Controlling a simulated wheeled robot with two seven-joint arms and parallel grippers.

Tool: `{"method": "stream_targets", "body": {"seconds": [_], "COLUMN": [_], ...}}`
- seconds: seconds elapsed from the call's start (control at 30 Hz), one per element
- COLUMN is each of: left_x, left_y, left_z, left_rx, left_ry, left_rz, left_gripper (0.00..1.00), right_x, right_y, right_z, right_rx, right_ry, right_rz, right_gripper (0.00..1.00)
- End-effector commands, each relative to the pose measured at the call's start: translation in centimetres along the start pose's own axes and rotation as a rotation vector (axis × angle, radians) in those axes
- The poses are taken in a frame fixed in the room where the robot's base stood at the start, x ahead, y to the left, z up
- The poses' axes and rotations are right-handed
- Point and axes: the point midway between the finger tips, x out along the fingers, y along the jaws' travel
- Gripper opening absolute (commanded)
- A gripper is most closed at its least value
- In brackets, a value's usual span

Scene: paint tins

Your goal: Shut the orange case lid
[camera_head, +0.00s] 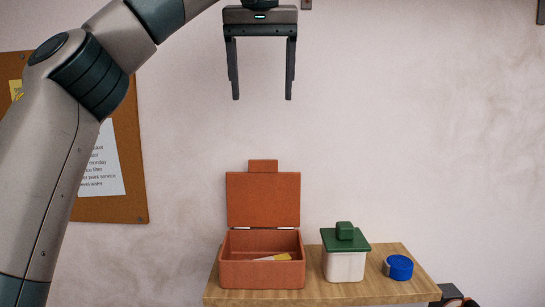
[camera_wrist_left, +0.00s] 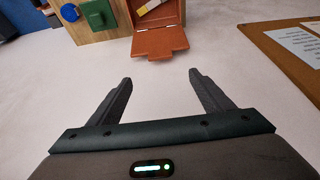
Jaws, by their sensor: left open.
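The orange case (camera_head: 262,274) stands on the wooden shelf, with a small yellow and pale item (camera_head: 275,257) inside. Its lid (camera_head: 263,200) stands open and upright at the back, with a tab on its top edge. My left gripper (camera_head: 262,97) is open and empty, pointing down well above the lid and apart from it. In the left wrist view, the open fingers (camera_wrist_left: 160,78) show in front, and the lid (camera_wrist_left: 160,42) with its tab lies beyond them. My right gripper is in neither view.
A white box with a green lid (camera_head: 345,240) and a blue round tin (camera_head: 398,267) stand right of the case on the wooden shelf (camera_head: 320,293). A cork board (camera_head: 120,185) hangs on the wall at left. The space between gripper and lid is clear.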

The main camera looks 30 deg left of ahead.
Motion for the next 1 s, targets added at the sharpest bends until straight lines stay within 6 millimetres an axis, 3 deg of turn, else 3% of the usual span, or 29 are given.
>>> {"method": "stream_targets", "body": {"seconds": [0.47,0.67,1.0], "left_x": [1.2,3.6,9.4], "left_y": [0.1,0.0,-0.1], "left_z": [0.1,0.1,0.0], "left_rx": [0.001,-0.001,-0.001], "left_ry": [-0.004,-0.004,-0.003], "left_rz": [0.001,0.001,0.0], "left_gripper": [0.73,0.73,0.73], "right_x": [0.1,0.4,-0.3], "right_y": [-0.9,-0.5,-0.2], "right_z": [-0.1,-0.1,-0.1], "right_rx": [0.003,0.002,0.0], "right_ry": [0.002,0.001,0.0], "right_rz": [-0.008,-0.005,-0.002], "right_gripper": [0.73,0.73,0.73]}}
